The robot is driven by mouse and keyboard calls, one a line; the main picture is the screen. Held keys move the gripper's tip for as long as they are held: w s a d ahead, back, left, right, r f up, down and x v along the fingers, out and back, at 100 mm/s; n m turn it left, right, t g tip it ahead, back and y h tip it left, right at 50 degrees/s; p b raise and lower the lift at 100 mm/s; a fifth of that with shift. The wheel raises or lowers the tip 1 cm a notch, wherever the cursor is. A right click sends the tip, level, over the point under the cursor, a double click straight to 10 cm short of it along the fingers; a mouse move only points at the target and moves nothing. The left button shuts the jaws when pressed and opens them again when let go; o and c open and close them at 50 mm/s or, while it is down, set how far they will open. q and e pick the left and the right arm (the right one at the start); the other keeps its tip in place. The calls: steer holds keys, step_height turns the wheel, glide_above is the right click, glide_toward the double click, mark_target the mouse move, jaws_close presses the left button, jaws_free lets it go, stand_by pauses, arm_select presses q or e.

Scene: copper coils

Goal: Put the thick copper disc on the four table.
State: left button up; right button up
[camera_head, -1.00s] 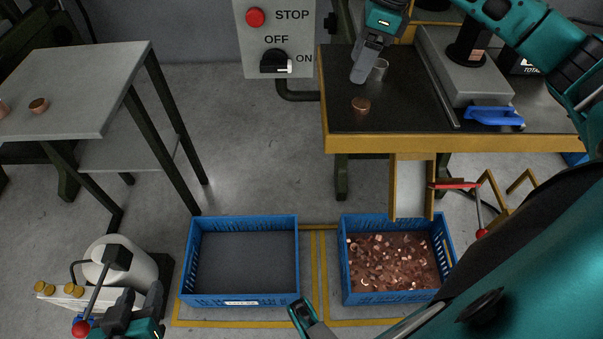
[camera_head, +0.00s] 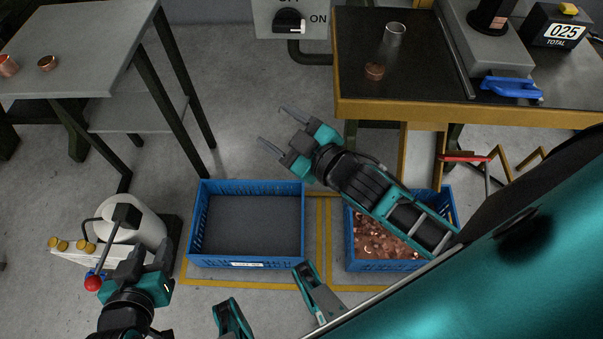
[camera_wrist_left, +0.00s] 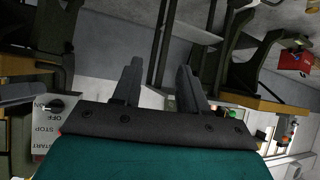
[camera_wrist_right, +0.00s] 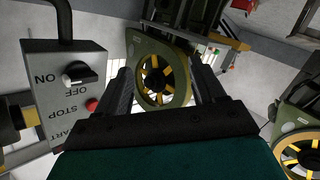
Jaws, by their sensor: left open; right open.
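A short, thick-looking copper disc (camera_head: 374,71) lies on the dark-topped, yellow-edged table (camera_head: 420,75) at upper right. A low round copper piece (camera_head: 47,62) and a taller copper piece (camera_head: 8,65) sit on the grey table (camera_head: 85,55) at upper left. I cannot tell from any label which table is the four table. My right gripper (camera_head: 274,124) is open and empty, over the floor between the two tables, left of the disc. My left gripper (camera_head: 146,258) is open and empty at lower left. Neither wrist view shows a copper disc.
A clear cylinder (camera_head: 394,38) stands behind the disc. An empty blue crate (camera_head: 245,262) and a blue crate of copper scraps (camera_head: 388,266) stand on the floor. A white tank (camera_head: 135,222) is beside my left gripper. A switch box (camera_head: 290,18) is at the back.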

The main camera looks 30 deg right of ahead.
arm_select(q)
steer(key=shift+s+a, duration=0.1)
arm_select(e)
steer(key=s+f+m+g+h, duration=0.1)
steer(key=s+f+m+g, duration=0.3)
steer(key=s+f, duration=0.4)
steer(key=shift+f+m+g+h, duration=0.15)
steer(key=shift+m+g+h, duration=0.15)
steer(key=shift+m, duration=0.6)
steer(key=shift+a, duration=0.1)
arm_select(q)
step_height(320, 180, up, 8)
steer(key=s+a+y+p, duration=0.1)
steer(key=a+p, duration=0.2)
steer(key=p, duration=0.9)
steer(key=shift+s+r+p, duration=0.15)
steer(key=shift+s+p, duration=0.05)
steer(key=shift+p, duration=0.1)
arm_select(e)
steer(key=s+d+r, duration=0.1)
steer(key=d+r, duration=0.2)
steer(key=r, duration=0.5)
steer(key=shift+s+r+h, duration=0.2)
steer(key=shift+h, duration=0.2)
